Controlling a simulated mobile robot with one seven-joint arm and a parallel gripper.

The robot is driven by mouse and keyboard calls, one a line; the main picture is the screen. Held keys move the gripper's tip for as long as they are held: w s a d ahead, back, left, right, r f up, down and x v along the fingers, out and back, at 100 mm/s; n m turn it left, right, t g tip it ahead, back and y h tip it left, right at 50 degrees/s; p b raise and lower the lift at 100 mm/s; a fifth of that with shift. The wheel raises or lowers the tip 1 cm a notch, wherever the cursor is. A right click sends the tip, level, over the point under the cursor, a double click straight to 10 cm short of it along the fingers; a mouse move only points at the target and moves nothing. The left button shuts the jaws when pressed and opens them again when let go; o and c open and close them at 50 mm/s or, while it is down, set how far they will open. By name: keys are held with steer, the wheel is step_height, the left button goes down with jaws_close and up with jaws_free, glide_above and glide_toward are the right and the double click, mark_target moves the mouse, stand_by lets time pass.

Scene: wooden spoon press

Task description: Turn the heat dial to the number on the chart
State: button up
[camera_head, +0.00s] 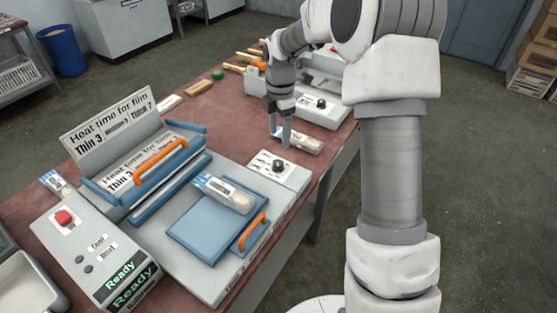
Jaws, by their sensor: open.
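A chart (108,122) stands on the press at the left and reads "Heat time for film", with "Thin 3", a middle entry too small to read surely, and "Thick 7". A black dial (278,166) sits on a pale panel with markings at the press's right corner; its setting is too small to read. My gripper (279,139) points down with its fingers apart and empty. It appears above and behind this dial, apart from it. A packaged item in clear film (225,193) lies on the blue plate (200,228) of the press.
Another packet (300,141) lies behind the dial panel, close to my gripper. A second machine with a black knob (321,103) stands farther back. The control box (95,255) at the front left has a red button and "Ready" displays. Orange handles (160,160) rise from the press.

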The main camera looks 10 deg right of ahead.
mark_target(279, 162)
step_height(279, 162, down, 11)
steer(key=shift+w+r+b, duration=0.1)
steer(key=shift+w+b, duration=0.05)
steer(key=shift+b, duration=0.25)
jaws_close()
